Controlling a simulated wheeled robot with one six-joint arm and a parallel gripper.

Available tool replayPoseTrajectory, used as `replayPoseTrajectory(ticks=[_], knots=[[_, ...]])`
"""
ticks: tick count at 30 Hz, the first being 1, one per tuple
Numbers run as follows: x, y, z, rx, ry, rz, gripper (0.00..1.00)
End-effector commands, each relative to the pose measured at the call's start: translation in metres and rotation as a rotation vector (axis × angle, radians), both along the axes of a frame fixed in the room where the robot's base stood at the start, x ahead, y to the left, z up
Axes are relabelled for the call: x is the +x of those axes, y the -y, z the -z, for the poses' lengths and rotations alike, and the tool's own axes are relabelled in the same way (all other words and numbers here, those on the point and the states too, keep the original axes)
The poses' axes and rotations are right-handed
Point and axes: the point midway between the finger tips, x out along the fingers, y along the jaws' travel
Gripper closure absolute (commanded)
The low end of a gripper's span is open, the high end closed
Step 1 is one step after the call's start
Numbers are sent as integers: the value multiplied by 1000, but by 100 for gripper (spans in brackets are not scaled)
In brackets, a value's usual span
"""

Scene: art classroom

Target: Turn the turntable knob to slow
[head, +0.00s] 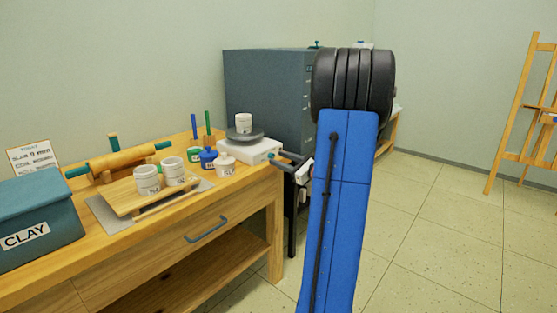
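The turntable has a white base (262,153) and a dark grey round plate (243,135), with a white cup (243,122) standing upright on the plate. It sits at the right end of the wooden workbench. My gripper (279,158) is at the right side of the base, its dark fingers pointing left toward it. The fingers are small here, and I cannot tell whether they touch the turntable or how far they are apart. The knob cannot be made out; the gripper may cover it. Its setting and any label are not readable.
Several labelled pots stand left of the turntable, including a blue pot (208,158) with a brush. A wooden rack (124,204) holds white cups. A teal CLAY box (38,222) is at far left. A blue-grey cabinet (262,90) stands behind. Open floor lies right.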

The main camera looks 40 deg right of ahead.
Motion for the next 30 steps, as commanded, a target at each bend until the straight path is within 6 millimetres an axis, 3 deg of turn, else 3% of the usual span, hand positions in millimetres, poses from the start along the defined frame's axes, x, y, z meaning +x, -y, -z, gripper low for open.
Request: replayPoseTrajectory(ticks=[6, 14, 15, 19, 20, 30], knots=[[13, -1, 0, 0, -1, 0, 63], [14, -1, 0, 0, -1, 1, 63], [14, -1, 0, 0, -1, 1, 66], [14, -1, 0, 1, -1, 1, 97], [14, -1, 0, 1, -1, 0, 100], [14, -1, 0, 39, -4, 0, 100]])
